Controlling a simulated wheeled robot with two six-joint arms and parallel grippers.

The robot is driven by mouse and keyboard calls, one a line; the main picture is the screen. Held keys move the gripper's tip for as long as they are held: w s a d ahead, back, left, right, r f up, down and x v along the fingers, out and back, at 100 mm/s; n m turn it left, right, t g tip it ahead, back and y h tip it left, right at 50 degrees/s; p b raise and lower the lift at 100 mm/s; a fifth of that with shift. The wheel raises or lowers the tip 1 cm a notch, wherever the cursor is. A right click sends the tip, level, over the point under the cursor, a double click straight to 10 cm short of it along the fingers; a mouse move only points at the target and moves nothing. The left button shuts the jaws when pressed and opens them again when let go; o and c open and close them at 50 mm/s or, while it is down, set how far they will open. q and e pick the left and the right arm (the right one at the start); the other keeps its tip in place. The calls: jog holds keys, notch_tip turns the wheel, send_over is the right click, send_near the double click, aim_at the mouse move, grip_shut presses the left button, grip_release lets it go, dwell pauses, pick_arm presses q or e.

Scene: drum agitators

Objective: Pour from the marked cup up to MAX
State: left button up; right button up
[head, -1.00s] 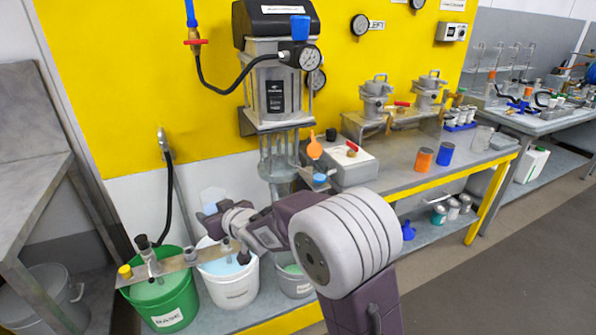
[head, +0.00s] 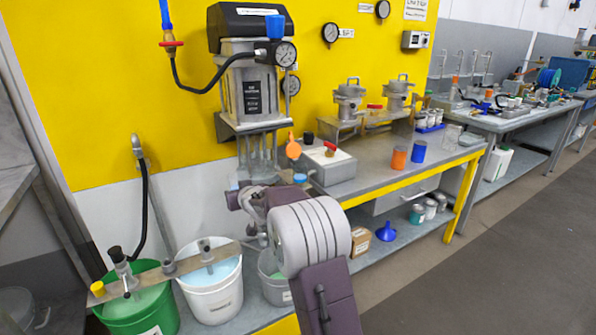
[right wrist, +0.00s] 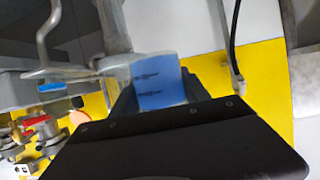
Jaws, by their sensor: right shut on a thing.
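The marked cup (right wrist: 158,85) is see-through, holds blue liquid and has dark marks on its side in the right wrist view. My right gripper (right wrist: 155,98) is shut on it. In the head view my right gripper (head: 240,196) is beside the foot of the tall agitator, and the cup is mostly hidden there. A white bucket (head: 216,305) with pale blue liquid stands below and left of the gripper. A green bucket (head: 150,322) stands left of it, and a grey bucket (head: 275,290) right. No MAX mark is readable. My left gripper is out of view.
A metal bar (head: 185,264) with fittings lies across the green and white buckets. The agitator (head: 250,90) hangs on the yellow wall. A bench (head: 375,180) at right carries a grey box (head: 330,168), an orange cup (head: 399,157) and a blue cup (head: 419,151). The floor at right is clear.

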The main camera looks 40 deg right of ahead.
jog(key=s+d+f+m+h+b, duration=0.1)
jog(key=s+d+m+h+b, duration=0.1)
jog(key=d, duration=1.2)
jog(key=shift+d+f+m+g+h, duration=0.15)
jog(key=shift+f+m+g+h, duration=0.25)
jog(key=shift+h, duration=0.2)
jog(key=shift+r, duration=0.15)
